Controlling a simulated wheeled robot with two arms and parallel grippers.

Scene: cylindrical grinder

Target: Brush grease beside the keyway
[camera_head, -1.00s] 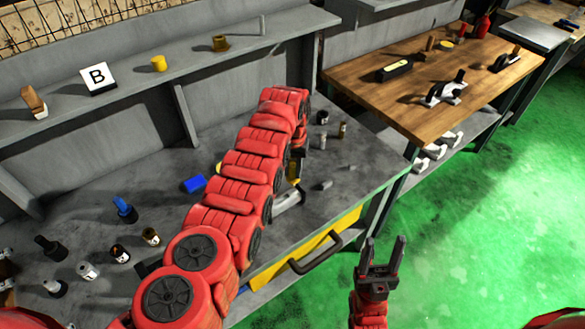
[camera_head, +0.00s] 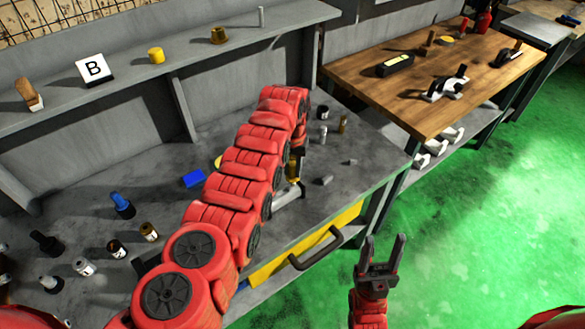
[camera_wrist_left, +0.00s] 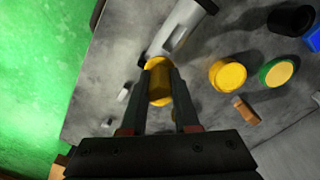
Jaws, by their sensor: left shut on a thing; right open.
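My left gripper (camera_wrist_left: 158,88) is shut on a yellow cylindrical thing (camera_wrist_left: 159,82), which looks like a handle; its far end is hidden. In the head view, the yellow thing (camera_head: 292,168) stands roughly upright below my left wrist, over the bench. A grey metal shaft (camera_wrist_left: 182,30) lies just beyond the fingers in the left wrist view, and also shows in the head view (camera_head: 288,198). I cannot tell whether the yellow thing touches it. My right gripper (camera_head: 382,252) is open and empty, in front of the bench.
Small grey blocks (camera_head: 325,180) lie on the bench. Several bottles (camera_head: 116,248) stand at left. A yellow drawer front (camera_head: 300,250) has a dark handle.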

